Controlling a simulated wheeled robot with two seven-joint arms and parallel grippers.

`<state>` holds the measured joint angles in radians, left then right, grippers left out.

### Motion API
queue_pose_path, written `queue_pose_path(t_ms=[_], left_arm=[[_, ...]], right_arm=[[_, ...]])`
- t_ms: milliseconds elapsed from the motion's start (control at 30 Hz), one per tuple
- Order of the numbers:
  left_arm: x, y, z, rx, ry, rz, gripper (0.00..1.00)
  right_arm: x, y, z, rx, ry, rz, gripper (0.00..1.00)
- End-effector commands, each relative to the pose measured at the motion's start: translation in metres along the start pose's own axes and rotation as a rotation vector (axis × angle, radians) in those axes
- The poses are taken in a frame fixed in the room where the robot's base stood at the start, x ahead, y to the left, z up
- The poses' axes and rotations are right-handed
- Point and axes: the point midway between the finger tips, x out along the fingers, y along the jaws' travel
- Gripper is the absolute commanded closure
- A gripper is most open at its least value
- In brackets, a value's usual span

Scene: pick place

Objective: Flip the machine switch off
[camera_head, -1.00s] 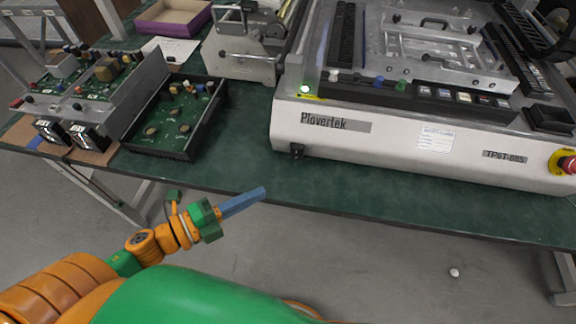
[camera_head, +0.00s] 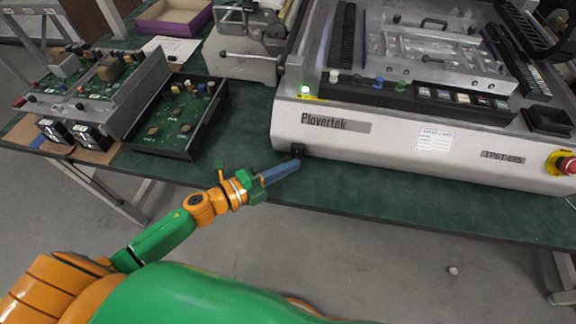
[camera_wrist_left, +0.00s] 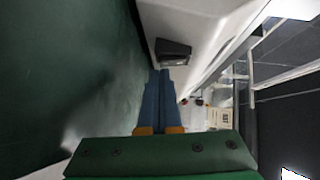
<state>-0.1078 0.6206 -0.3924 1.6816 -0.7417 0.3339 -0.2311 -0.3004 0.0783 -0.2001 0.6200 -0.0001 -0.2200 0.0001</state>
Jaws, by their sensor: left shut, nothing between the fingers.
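The white machine (camera_head: 400,150) marked "Plovertek" stands on the green table, with a lit green lamp (camera_head: 305,90) at its left front corner. Its small black switch (camera_head: 297,149) is low on the front face near the left corner. In the left wrist view the switch (camera_wrist_left: 173,51) is a dark block just past the fingertips. My left gripper (camera_head: 297,163) is shut and empty, its blue fingers pointing at the switch from just in front and below. It also shows in the left wrist view (camera_wrist_left: 161,74). I cannot tell whether the fingertips touch the switch. My right gripper is out of view.
An open black case with a green circuit board (camera_head: 180,118) and a grey electronics unit (camera_head: 95,90) lie on the left. A grey press-like device (camera_head: 243,50) stands behind. A red emergency knob (camera_head: 567,164) is at the machine's right. The table strip (camera_head: 400,200) before the machine is clear.

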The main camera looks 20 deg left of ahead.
Motion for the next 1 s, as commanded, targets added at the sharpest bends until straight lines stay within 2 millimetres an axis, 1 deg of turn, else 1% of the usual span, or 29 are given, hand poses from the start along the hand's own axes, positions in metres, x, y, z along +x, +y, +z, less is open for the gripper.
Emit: queue_pose_path(t_ms=[67,167,233,567,667,767,800,933,1000], left_arm=[[0.002,0.005,0.002,0.009,0.0,-0.012,1.0],[0.006,0.012,0.005,0.048,0.0,-0.053,1.0],[0.005,0.003,0.005,0.056,0.0,-0.056,1.0],[0.004,0.002,0.004,0.051,0.001,-0.051,1.0],[0.002,-0.003,0.002,0.033,0.001,-0.033,1.0],[-0.003,-0.01,-0.002,-0.004,0.0,0.007,1.0],[-0.008,0.0,-0.008,-0.006,0.002,0.006,1.0],[-0.027,0.002,-0.027,-0.005,0.002,0.004,1.0],[-0.041,0.004,-0.028,-0.005,-0.002,0.005,1.0]], right_arm=[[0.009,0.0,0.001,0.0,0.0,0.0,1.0],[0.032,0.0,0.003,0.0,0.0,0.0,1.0],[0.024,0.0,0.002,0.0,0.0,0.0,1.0],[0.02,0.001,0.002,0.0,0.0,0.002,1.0],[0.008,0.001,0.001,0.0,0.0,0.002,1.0],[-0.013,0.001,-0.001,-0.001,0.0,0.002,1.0],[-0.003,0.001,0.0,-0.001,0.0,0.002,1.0],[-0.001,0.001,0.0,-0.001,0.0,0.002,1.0],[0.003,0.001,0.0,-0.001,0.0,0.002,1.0]])
